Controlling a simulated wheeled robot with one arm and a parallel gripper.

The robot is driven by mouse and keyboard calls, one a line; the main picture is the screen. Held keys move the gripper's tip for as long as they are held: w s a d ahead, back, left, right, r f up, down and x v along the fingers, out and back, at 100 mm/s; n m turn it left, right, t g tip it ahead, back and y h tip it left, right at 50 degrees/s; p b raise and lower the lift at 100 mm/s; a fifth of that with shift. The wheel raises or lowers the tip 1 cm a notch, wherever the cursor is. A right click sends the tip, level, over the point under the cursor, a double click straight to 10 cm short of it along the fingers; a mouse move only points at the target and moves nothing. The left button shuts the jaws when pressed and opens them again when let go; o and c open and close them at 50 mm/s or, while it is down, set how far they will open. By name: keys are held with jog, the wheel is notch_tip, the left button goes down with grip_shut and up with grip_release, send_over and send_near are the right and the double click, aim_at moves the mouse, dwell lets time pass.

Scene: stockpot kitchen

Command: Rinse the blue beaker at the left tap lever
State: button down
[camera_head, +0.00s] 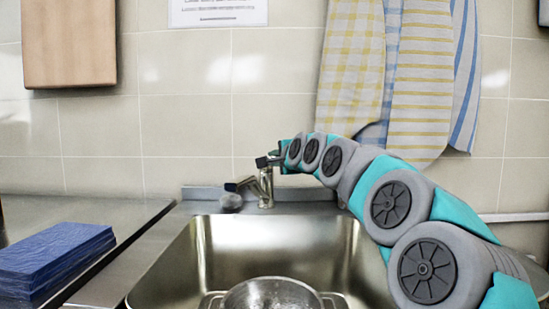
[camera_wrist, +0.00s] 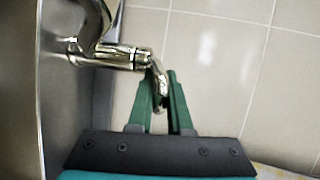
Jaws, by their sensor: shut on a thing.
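The metal tap (camera_head: 265,188) stands at the back of the sink, and it also shows at the upper left of the wrist view (camera_wrist: 120,57). Its shiny lever (camera_wrist: 160,88) reaches between the two green fingers of my gripper (camera_wrist: 161,78). The gripper is shut on this lever. In the head view my gripper (camera_head: 268,161) is at the top of the tap, and its fingertips are hard to make out. No blue beaker shows in either view.
A metal pot (camera_head: 270,293) sits in the steel sink (camera_head: 200,250), below the tap. A blue stack (camera_head: 50,258) lies on the left counter. Towels (camera_head: 420,80) hang on the tiled wall behind my arm.

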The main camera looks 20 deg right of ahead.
jog(key=shift+a, duration=0.1)
jog(key=c, duration=0.9)
grip_release()
jog(key=shift+w+f, duration=0.1)
jog(key=shift+o, duration=0.2)
jog(key=s+r, duration=0.1)
jog(key=s, duration=0.6)
jog(key=shift+s+r+b, duration=0.25)
jog(key=shift+s+b, duration=0.15)
jog(key=shift+b, duration=0.05)
